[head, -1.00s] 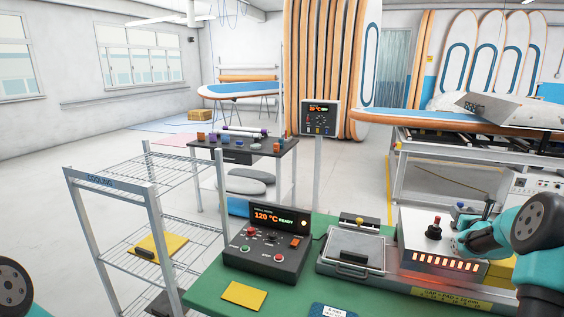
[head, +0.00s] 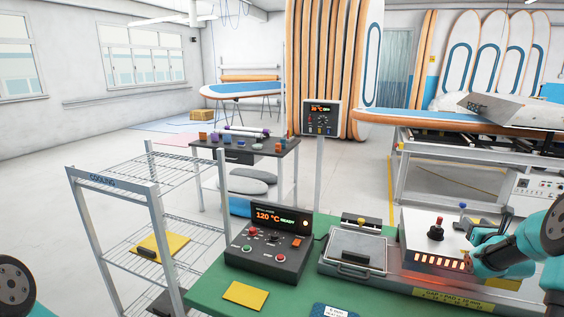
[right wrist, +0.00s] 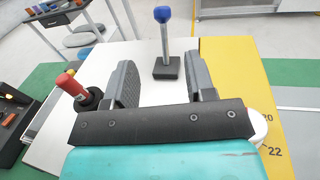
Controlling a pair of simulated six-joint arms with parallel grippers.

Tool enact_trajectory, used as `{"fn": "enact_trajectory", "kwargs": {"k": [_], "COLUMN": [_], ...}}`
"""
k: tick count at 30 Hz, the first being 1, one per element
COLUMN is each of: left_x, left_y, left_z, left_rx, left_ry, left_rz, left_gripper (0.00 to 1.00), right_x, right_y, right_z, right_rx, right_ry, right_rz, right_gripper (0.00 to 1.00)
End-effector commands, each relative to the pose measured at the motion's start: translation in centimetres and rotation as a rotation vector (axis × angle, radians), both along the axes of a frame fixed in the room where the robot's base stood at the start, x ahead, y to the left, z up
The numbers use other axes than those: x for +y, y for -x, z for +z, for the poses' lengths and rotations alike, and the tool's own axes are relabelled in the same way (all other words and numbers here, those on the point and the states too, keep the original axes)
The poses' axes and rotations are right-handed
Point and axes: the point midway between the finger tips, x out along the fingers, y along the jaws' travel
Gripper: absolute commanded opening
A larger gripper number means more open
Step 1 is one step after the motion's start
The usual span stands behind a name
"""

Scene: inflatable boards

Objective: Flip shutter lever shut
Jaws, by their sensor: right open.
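A lever with a blue knob (right wrist: 163,14), a grey stem and a black base stands upright on the white box in the right wrist view. In the head view its blue knob (head: 462,206) shows at the box's back right. A second, red-topped lever (right wrist: 70,85) leans left in the wrist view; it also shows in the head view (head: 437,230). My right gripper (right wrist: 160,64) is open and empty. The blue-knobbed lever appears between and beyond its fingertips; contact is not visible. In the head view the right gripper is low at the box's right front. My left gripper is out of view.
The white box (head: 415,225) has glowing orange slots along its front. A hinged metal press (head: 358,245) and a control panel reading 120 °C (head: 267,250) stand to its left on the green bench (head: 205,295). A wire rack (head: 115,195) stands further left.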

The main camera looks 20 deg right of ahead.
Motion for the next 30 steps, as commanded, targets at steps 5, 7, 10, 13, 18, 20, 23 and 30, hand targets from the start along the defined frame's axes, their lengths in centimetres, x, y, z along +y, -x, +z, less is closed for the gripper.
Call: {"fn": "enact_trajectory", "kwargs": {"k": [5, 7, 10, 13, 18, 20, 23, 30], "left_x": [0.0, 0.0, 0.0, 0.0, 0.0, 0.0, 0.0, 0.0], "left_y": [0.0, 0.0, 0.0, 0.0, 0.0, 0.0, 0.0, 0.0], "left_z": [0.0, 0.0, 0.0, 0.0, 0.0, 0.0, 0.0, 0.0], "left_rx": [0.0, 0.0, 0.0, 0.0, 0.0, 0.0, 0.0, 0.0], "left_ry": [0.0, 0.0, 0.0, 0.0, 0.0, 0.0, 0.0, 0.0], "left_rz": [0.0, 0.0, 0.0, 0.0, 0.0, 0.0, 0.0, 0.0], "left_gripper": [0.43, 0.43, 0.43, 0.43, 0.43, 0.43, 0.43, 0.43], "right_x": [1.2, 1.7, 2.2, 2.7, 3.4, 3.1, 2.6, 1.2], "right_y": [2.6, 3.5, 4.6, 5.5, 7.0, 6.2, 5.2, 2.4], "right_z": [0.1, 0.1, 0.2, 0.2, 0.2, 0.2, 0.1, 0.1], "right_rx": [0.0, 0.001, 0.0, 0.0, 0.0, -0.001, -0.001, 0.0], "right_ry": [-0.001, -0.003, -0.002, -0.004, -0.005, -0.003, -0.003, -0.001], "right_rz": [0.0, 0.0, 0.001, 0.002, 0.002, 0.004, 0.005, 0.002], "right_gripper": [0.5, 0.5, 0.5, 0.5, 0.5, 0.5, 0.5, 0.5]}}
